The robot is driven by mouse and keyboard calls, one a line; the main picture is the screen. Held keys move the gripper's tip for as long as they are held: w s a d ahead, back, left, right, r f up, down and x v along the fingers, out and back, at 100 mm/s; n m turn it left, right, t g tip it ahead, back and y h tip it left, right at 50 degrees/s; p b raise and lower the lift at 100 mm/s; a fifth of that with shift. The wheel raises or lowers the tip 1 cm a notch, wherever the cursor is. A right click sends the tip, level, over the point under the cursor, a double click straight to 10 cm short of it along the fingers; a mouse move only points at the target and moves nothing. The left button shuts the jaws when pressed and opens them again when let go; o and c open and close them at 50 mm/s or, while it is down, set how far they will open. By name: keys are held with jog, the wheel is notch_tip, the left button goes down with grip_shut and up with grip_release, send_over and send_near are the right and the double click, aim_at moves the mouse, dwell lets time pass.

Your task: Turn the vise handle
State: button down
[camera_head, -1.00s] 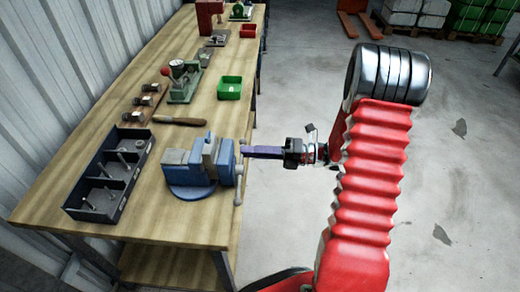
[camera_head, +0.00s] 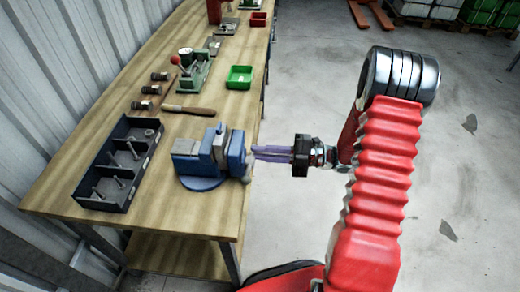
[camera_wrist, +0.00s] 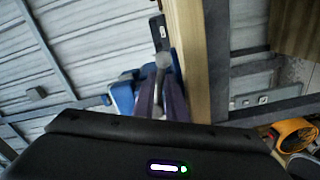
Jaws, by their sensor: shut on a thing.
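The blue vise (camera_head: 236,154) with grey jaws sits at the bench's right edge in the head view. Its grey handle (camera_head: 247,172) is on the side facing my gripper and is partly covered by the fingers. My gripper (camera_head: 256,153) reaches in from the right, its purple fingers at the handle. In the wrist view, the handle (camera_wrist: 162,62) shows its rounded grey end between the two purple fingers (camera_wrist: 162,98), which are shut on it. Part of the blue vise (camera_wrist: 122,96) shows to the left. The handle's full angle is hidden.
The wooden bench (camera_head: 160,213) also holds a dark divided tray (camera_head: 103,192), a wooden-handled tool (camera_head: 190,110), a green fixture (camera_head: 192,78) and a green bin (camera_head: 240,77). Open concrete floor lies to the right.

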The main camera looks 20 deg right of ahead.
jog(key=shift+f+m, duration=0.5)
jog(key=shift+m, duration=0.5)
jog(key=shift+d, duration=0.1)
jog(key=c, duration=2.1)
grip_release()
jog(key=shift+w, duration=0.1)
jog(key=o, duration=0.3)
jog(key=shift+s, duration=0.2)
